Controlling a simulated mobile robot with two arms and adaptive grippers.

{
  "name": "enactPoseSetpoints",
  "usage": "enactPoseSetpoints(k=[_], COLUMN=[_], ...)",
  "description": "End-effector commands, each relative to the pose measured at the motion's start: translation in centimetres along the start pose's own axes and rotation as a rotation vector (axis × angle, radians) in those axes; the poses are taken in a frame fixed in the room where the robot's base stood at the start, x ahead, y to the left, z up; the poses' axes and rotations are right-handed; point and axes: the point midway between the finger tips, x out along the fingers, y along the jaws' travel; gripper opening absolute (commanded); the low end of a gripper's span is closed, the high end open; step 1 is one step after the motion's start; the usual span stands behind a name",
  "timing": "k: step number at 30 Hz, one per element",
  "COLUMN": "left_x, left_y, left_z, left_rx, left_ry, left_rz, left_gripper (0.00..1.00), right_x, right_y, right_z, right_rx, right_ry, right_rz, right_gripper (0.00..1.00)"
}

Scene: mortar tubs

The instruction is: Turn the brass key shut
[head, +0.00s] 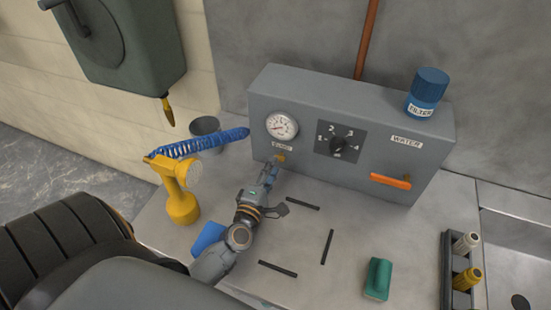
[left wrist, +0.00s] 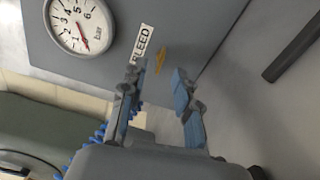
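The brass key (head: 281,158) is a small yellow piece low on the front of the grey panel box, under the gauge, beside a small label. In the left wrist view the brass key (left wrist: 160,60) lies just beyond the fingertips, next to the "BLEED" label (left wrist: 143,45). My left gripper (head: 269,171) is in front of the key. In the left wrist view its two blue-grey fingers (left wrist: 157,76) are apart with nothing between them. The key appears just ahead of the gap; I cannot tell if a finger touches it. My right gripper is not in view.
The grey box (head: 350,116) carries a gauge (head: 282,126), a dial (head: 338,143), an orange handle (head: 390,181) and a blue filter (head: 427,92). A yellow sprayer (head: 180,198) stands left of my arm. Black strips and a green block (head: 377,279) lie on the counter.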

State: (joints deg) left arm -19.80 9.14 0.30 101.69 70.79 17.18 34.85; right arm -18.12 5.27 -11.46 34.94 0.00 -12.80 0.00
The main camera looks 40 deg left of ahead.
Motion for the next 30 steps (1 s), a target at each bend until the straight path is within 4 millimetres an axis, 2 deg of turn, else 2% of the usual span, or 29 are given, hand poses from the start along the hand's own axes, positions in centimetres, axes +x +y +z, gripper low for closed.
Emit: enactPoseSetpoints(k=[3, 6, 11, 17, 20, 22, 30], left_x=[1.8, 2.6, 3.1, 3.1, 3.1, 3.1, 3.1], left_y=[0.1, 0.0, -0.1, -0.1, -0.1, -0.1, 0.1], left_z=[0.0, 0.0, 0.0, 0.0, 0.0, 0.0, 0.0], left_rx=[0.000, 0.000, 0.000, 0.000, 0.000, 0.000, 0.026], left_ry=[0.000, 0.000, 0.000, -0.001, 0.000, 0.000, 0.000], left_rz=[0.000, 0.000, -0.001, -0.001, -0.001, -0.001, -0.002], left_gripper=[0.31, 0.31, 0.31, 0.31, 0.15, 0.01, 0.00], right_x=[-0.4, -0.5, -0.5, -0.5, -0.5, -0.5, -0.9], right_y=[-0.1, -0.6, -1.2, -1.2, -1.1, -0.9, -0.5], right_z=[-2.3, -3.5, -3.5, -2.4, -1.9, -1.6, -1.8], right_rx=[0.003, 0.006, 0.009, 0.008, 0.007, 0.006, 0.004], right_ry=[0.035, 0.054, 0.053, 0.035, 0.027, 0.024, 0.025], right_rz=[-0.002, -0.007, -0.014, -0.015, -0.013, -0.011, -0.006], right_gripper=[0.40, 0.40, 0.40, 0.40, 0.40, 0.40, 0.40])
